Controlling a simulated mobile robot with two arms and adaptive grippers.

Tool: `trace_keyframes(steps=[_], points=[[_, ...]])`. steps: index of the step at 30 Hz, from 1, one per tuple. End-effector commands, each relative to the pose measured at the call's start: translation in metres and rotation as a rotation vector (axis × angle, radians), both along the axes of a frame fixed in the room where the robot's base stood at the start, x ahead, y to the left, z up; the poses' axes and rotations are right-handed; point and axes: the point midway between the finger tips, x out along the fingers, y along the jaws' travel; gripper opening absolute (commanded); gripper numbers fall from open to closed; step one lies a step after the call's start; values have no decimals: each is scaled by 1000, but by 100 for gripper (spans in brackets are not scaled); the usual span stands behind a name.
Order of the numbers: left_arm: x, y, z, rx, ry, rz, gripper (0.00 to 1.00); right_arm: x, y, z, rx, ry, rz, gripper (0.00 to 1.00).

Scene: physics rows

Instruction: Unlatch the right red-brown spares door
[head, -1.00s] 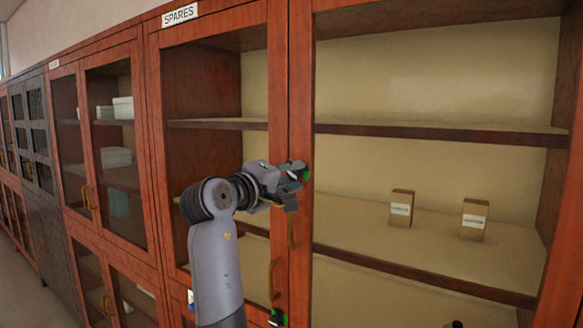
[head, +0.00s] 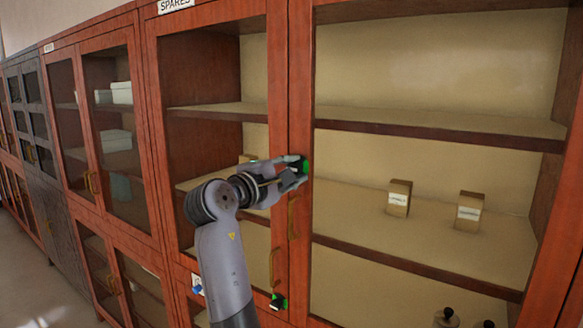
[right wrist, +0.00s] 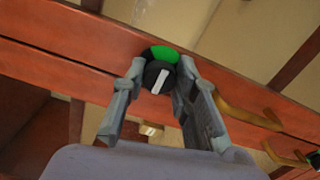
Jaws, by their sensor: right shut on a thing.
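The red-brown spares cabinet carries a SPARES label (head: 175,4), and its right glazed door has its left stile (head: 301,60) beside the left door's stile. A round black latch knob (right wrist: 159,76) with a white bar sits on a green disc (right wrist: 164,54) at this stile. Only a little green of the latch (head: 305,167) shows in the head view. My right gripper (head: 297,170) is shut on the knob, with one finger on each side of it in the right wrist view (right wrist: 161,70). The door looks shut. My left gripper is out of view.
Brass handles (head: 293,218) and (head: 273,266) hang below the gripper. A second green-and-black latch (head: 278,301) is lower down. Small boxes (head: 399,198) stand on a shelf behind the right door. More cabinets (head: 110,130) run off left.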

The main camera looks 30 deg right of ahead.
Motion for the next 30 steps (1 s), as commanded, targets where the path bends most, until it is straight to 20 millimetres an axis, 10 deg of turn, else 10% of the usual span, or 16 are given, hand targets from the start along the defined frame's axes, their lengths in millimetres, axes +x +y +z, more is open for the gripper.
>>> trace_keyframes(steps=[11, 12, 30], points=[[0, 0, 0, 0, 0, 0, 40, 0, 0, 0, -3, 3, 1, 0], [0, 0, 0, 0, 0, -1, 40, 0, 0, 0, -2, 3, 1, 30], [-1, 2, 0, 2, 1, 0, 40, -1, 3, 0, -1, 3, 1, 47]])
